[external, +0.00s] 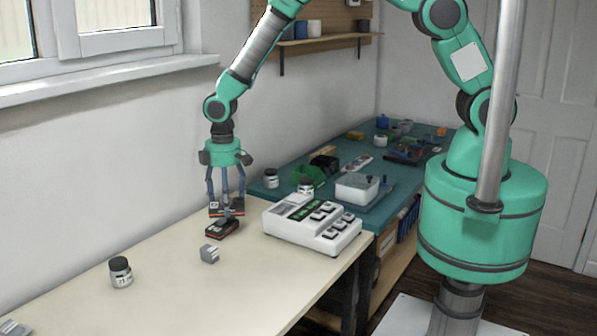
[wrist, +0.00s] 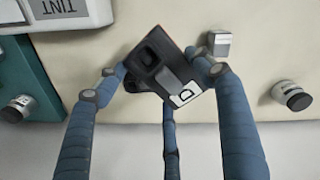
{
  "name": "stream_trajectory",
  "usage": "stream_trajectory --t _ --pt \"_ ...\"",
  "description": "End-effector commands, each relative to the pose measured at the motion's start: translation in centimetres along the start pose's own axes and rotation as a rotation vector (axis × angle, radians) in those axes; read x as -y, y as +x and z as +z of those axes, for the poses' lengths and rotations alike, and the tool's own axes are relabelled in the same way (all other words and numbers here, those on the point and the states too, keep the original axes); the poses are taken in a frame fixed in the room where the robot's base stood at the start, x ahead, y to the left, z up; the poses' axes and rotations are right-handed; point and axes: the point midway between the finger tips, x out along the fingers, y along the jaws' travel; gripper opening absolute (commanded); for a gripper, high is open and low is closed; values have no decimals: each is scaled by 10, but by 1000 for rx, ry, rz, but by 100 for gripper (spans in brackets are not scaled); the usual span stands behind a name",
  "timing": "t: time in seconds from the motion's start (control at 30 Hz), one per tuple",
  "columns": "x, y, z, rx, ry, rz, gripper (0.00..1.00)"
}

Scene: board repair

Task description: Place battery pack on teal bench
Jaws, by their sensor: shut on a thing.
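My three-fingered gripper (external: 226,203) is shut on a battery pack (external: 227,211), a dark block with an orange-red edge, held just above the cream table. In the wrist view the battery pack (wrist: 163,62) sits tilted between the fingertips (wrist: 160,75), with a white label marked "D" facing up. A second dark pack (external: 222,229) with a red edge lies on the cream table just below; in the wrist view the held pack mostly hides it. The teal bench (external: 265,189) stands beyond the table, to the right of my gripper.
A white device (external: 312,224) with dark buttons stands right of my gripper. A grey block (external: 209,254) and a dark-lidded jar (external: 120,272) stand on the cream table.

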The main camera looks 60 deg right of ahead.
Motion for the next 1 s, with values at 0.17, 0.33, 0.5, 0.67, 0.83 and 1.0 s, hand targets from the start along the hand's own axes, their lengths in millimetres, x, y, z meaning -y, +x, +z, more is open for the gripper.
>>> stream_trajectory --t 0.17,0.33,0.5,0.67,0.83,1.0 --pt "-62 -1 14 -1 160 0 26" --pt "-116 -1 33 -1 308 0 26" --pt "-169 -1 55 -1 456 0 26" --pt "-217 -2 80 -2 596 0 26" --pt "-266 -2 111 -2 744 0 26" --pt "-312 -1 146 -1 893 0 26"
